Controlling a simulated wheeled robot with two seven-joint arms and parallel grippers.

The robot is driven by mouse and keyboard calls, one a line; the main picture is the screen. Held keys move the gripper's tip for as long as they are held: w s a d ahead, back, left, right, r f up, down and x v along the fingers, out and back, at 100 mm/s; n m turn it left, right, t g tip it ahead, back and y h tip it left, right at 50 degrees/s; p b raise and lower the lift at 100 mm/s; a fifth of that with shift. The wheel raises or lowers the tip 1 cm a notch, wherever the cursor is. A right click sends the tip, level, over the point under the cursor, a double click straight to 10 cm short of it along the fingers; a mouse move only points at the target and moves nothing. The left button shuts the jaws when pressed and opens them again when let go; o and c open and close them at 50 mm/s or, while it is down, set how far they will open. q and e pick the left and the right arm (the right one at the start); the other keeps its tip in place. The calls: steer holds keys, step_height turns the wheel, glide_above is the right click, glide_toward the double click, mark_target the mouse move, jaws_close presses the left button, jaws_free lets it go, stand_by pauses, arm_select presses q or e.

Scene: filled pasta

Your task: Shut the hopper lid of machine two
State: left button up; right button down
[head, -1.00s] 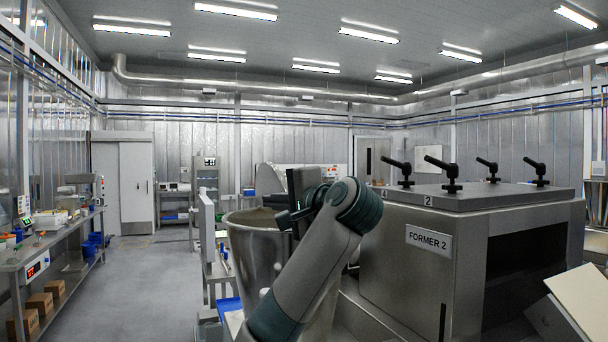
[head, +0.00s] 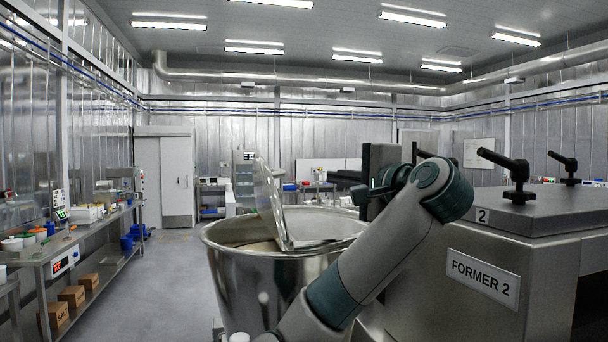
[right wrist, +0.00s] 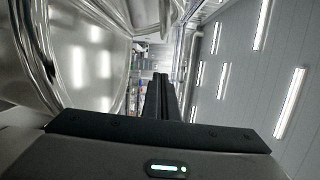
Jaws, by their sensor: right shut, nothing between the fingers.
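The steel hopper (head: 270,290) stands left of the machine labelled FORMER 2 (head: 483,278). Its round mouth is partly open, with pale material inside. The hopper lid (head: 268,200) stands raised and steeply tilted over the mouth, seen nearly edge-on. My right gripper (head: 345,178) is above the hopper's right side, to the right of the lid, with a gap between them in the head view. Its fingers are shut and empty, pointing ahead in the right wrist view (right wrist: 160,95). A large shiny curved steel surface (right wrist: 85,55) is close on its left there. My left gripper is not in view.
The former's top plate (head: 560,208) carries black clamp handles (head: 515,175) at the right. A long bench (head: 90,245) with trays and boxes runs along the left wall. The grey floor (head: 160,285) between bench and hopper is clear.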

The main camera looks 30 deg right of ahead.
arm_select(q)
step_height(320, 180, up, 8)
steer(key=p, duration=0.8)
arm_select(e)
steer(key=w+a, duration=0.4)
steer(key=w, duration=0.6)
steer(key=shift+w+r, duration=0.2)
steer(key=shift+w, duration=0.2)
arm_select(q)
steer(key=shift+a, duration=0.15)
